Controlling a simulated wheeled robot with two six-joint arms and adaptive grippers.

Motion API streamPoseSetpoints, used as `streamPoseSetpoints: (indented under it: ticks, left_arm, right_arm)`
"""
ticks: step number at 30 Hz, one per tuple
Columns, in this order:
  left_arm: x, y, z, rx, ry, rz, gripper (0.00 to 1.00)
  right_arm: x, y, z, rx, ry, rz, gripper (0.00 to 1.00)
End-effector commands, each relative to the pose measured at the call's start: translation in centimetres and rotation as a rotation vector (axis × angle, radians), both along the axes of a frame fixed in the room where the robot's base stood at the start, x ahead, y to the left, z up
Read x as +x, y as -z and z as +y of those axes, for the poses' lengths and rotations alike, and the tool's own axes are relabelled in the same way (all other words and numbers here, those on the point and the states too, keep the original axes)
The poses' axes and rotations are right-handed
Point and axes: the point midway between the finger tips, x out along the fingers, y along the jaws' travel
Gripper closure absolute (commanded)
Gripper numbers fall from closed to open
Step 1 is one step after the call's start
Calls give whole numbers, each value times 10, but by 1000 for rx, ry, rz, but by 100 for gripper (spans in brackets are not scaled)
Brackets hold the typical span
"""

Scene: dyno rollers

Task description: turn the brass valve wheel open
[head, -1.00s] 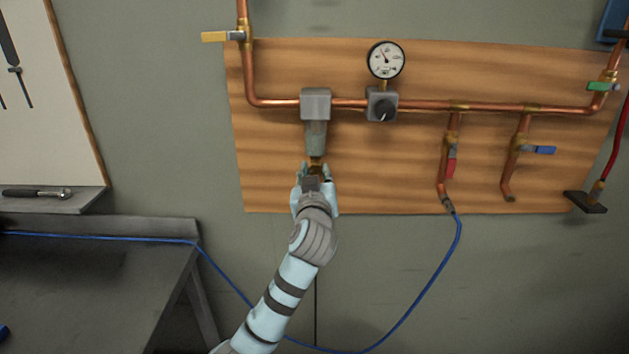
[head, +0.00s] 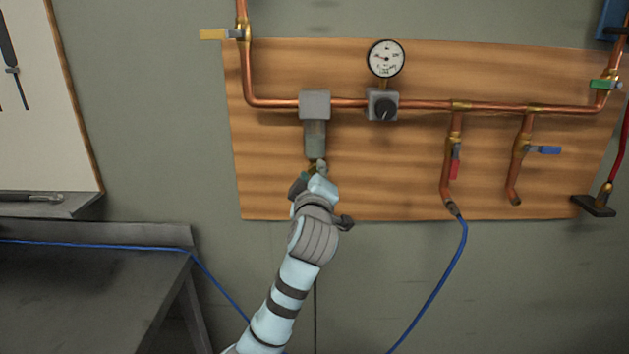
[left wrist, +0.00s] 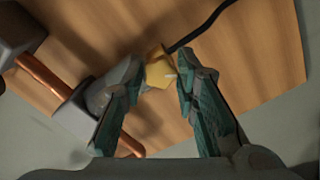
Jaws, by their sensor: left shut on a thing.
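The brass valve wheel (head: 311,170) is at the lower end of the grey filter bowl (head: 315,139), which hangs below a grey block (head: 315,104) on the copper pipe. My left gripper (head: 315,181) is at the wheel from below and hides most of it in the head view. In the left wrist view, the teal-padded fingers of my left gripper (left wrist: 158,74) are closed on the yellow brass wheel (left wrist: 157,63), one on each side. A dark cord (left wrist: 200,28) runs from beyond it. My right gripper is in neither view.
A copper pipe (head: 430,104) crosses the wooden board (head: 275,190). It carries a gauge (head: 386,59), a dark knob (head: 387,109), and red (head: 454,169) and blue (head: 544,150) handles. A blue hose (head: 440,285) hangs at right. A dark bench (head: 90,300) stands at lower left.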

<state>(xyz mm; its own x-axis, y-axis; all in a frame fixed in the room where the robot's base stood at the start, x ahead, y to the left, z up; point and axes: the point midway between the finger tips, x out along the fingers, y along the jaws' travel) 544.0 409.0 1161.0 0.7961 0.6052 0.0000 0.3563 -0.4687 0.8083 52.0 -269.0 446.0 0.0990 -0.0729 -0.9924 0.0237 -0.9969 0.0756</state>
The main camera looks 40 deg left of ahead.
Motion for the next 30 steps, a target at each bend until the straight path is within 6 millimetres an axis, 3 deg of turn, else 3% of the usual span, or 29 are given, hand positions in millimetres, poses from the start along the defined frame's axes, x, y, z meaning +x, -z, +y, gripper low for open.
streamPoseSetpoints:
  ticks: [17,18,21,30]
  left_arm:
    - [0,1,0,-26,-1,-18,100]
    - [0,1,0,-26,-1,-17,66]
    - [0,0,0,-26,0,-17,52]
    - [0,0,-1,-25,1,-18,52]
  right_arm:
    - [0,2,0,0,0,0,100]
    - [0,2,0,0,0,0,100]
    - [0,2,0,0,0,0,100]
    - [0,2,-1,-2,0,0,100]
